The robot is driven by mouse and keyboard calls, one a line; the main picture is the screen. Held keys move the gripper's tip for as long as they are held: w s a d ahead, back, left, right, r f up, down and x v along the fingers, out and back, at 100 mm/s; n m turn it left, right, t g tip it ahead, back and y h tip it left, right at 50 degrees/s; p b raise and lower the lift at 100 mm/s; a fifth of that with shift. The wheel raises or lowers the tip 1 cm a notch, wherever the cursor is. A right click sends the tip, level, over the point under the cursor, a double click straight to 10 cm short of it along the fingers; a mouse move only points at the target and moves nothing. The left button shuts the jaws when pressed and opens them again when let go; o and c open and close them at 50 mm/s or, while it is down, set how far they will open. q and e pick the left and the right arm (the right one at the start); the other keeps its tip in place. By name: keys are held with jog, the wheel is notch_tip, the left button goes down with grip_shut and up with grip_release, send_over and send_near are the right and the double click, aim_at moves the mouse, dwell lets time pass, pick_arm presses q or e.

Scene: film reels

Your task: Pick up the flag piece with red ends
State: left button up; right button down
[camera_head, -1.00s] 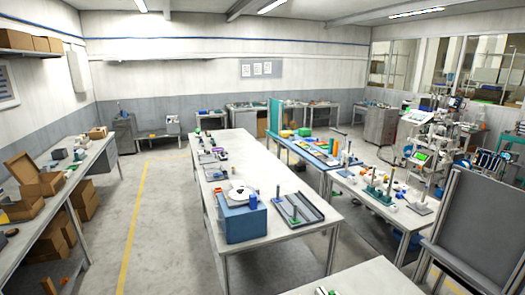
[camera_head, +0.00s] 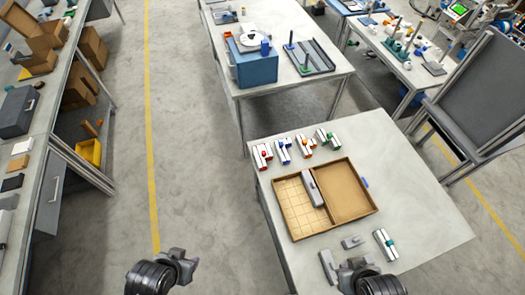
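A small white and dark piece with red on it (camera_head: 263,155) is leftmost in a row at the back of the near table (camera_head: 420,205). It looks like the flag piece with red ends, but it is too small to make out its ends. My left gripper (camera_head: 184,262) is at the bottom left, over the floor and well away from the piece. My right gripper (camera_head: 358,268) is at the table's front edge, near grey blocks and far from the piece. I cannot make out whether either gripper is open; neither visibly holds anything.
Blue (camera_head: 283,150), orange (camera_head: 307,147) and green (camera_head: 328,139) pieces continue the row. A brown tray (camera_head: 347,188) with a grid and a grey block (camera_head: 312,187) is in front of them. A teal-banded white piece (camera_head: 386,244) lies at the front. The table's right side is clear.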

jog(key=c, duration=1.8)
grip_release()
jog(key=shift+c, duration=0.2)
jog(key=o, duration=1)
